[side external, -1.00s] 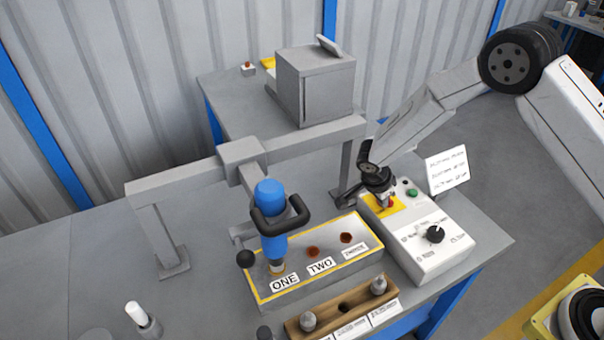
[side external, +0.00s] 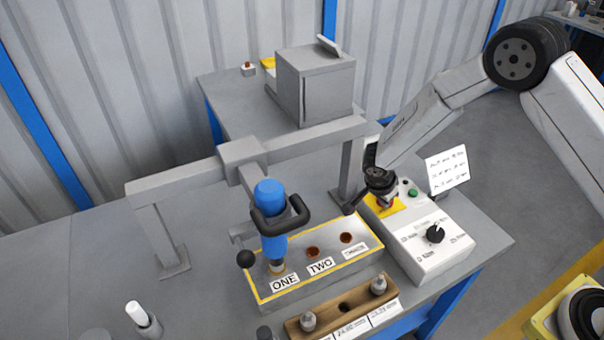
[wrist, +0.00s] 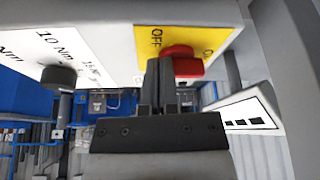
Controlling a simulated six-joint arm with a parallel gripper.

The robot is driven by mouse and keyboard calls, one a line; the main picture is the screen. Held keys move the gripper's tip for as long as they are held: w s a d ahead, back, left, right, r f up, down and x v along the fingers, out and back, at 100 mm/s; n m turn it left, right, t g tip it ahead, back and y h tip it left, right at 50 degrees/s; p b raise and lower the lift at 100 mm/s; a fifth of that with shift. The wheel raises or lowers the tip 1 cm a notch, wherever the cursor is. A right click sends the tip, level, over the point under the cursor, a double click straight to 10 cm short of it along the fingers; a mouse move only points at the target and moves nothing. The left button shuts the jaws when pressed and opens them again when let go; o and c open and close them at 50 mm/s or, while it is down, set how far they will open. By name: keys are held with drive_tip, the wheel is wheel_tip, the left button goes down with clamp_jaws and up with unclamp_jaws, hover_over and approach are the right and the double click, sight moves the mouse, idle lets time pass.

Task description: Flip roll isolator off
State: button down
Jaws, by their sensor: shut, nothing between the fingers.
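The red isolator switch (wrist: 188,67) sits on a yellow plate (wrist: 218,38) on the white control box (wrist: 95,18). An OFF label (wrist: 156,38) is on the plate, beside the switch in the wrist view. My gripper (wrist: 160,64) is shut and empty, with its fingertips close against the left side of the red handle; I cannot tell whether they touch. In the side view, my gripper (side external: 386,201) is low over the yellow plate (side external: 398,208) and hides most of the switch. The handle's exact angle is hard to read.
A black rotary knob (side external: 435,233) is on the same box, with a green button (side external: 412,193) near the switch. A blue tool (side external: 272,220) stands at the ONE position of the yellow-edged block (side external: 310,270). A grey frame (side external: 300,143) rises behind. A white sign (side external: 446,168) stands right.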

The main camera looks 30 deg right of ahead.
drive_tip(key=shift+s+d+n+t+y, duration=0.2)
drive_tip(key=shift+n+t, duration=0.1)
drive_tip(key=shift+n, duration=0.55)
drive_tip(key=shift+s+d+n+t+y, duration=0.1)
drive_tip(key=shift+d+n+t, duration=0.15)
drive_tip(key=shift+n, duration=0.65)
drive_tip(key=shift+s+d+n+t+y, duration=0.15)
drive_tip(key=shift+n+t, duration=0.2)
drive_tip(key=shift+n, duration=0.5)
drive_tip(key=shift+s+d+n+t+y, duration=0.1)
drive_tip(key=shift+d+n+t+y, duration=0.15)
drive_tip(key=shift+n, duration=0.6)
drive_tip(key=shift+d+n+t+y, duration=0.2)
drive_tip(key=shift+d+n+t, duration=0.05)
drive_tip(key=shift+n, duration=0.6)
drive_tip(key=shift+d, duration=0.1)
idle(1.3)
drive_tip(key=shift+w+a, duration=0.45)
drive_tip(key=shift+w, duration=0.35)
drive_tip(key=shift+r, duration=0.1)
drive_tip(key=shift+s+a, duration=0.3)
drive_tip(key=shift+s, duration=0.4)
drive_tip(key=shift+s+a, duration=0.35)
drive_tip(key=shift+s, duration=0.3)
drive_tip(key=shift+s+a, duration=0.3)
drive_tip(key=shift+s, duration=0.4)
drive_tip(key=v, duration=0.9)
drive_tip(key=shift+s+d+r, duration=0.2)
drive_tip(key=shift+r, duration=0.1)
